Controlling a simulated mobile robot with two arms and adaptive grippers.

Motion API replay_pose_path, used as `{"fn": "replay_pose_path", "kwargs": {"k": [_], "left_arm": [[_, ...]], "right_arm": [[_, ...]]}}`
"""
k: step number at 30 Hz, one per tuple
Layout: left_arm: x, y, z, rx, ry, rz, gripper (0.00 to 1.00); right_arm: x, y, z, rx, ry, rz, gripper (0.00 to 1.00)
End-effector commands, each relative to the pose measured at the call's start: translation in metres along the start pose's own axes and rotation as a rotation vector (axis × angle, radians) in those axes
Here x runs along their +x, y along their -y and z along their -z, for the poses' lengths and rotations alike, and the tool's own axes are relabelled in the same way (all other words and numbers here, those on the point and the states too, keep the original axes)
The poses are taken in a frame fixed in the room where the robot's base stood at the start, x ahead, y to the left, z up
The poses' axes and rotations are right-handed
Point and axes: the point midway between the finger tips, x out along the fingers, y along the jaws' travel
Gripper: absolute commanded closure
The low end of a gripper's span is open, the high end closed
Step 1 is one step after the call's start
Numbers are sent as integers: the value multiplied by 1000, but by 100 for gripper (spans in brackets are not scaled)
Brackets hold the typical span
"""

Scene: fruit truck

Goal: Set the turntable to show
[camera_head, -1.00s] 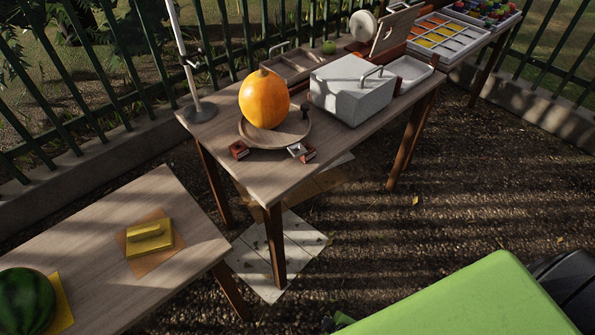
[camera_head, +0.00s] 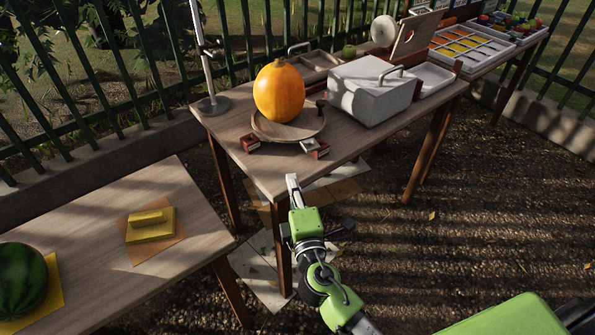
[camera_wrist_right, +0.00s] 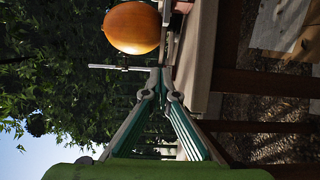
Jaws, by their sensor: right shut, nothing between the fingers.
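The wooden turntable (camera_head: 262,131) is a round tray near the front of the middle table (camera_head: 232,143). An orange pumpkin (camera_head: 278,92) stands on it toward the back left. A small dark knob (camera_head: 320,106) stands at its right rim. Small red-brown blocks sit at its front edge, one on the left (camera_head: 250,142) and a pair on the right (camera_head: 318,150), one with a pale top. My right gripper (camera_head: 292,180) is shut and empty at the table's front edge, apart from the turntable. In the right wrist view its fingertips (camera_wrist_right: 160,72) meet below the pumpkin (camera_wrist_right: 132,28). My left gripper is not in view.
A grey box with a handle (camera_head: 368,92) stands right of the turntable. A metal pole stand (camera_head: 213,105) is at the back left corner. A lower table (camera_head: 95,220) holds a watermelon (camera_head: 20,281) and a yellow block (camera_head: 150,226). A green fence runs behind.

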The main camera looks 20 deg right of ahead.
Motion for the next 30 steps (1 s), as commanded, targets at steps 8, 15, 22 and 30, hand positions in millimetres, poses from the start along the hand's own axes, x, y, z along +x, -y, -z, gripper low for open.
{"fn": "replay_pose_path", "kwargs": {"k": [8, 15, 22, 30], "left_arm": [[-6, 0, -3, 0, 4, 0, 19], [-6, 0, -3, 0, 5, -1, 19], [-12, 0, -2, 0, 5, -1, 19], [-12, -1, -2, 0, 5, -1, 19]], "right_arm": [[52, -1, 0, 1, 1, 0, 100], [97, 0, -6, 0, 2, 3, 100], [101, 1, -34, 0, 1, 4, 100], [102, 2, -39, 4, 0, 4, 100]]}}
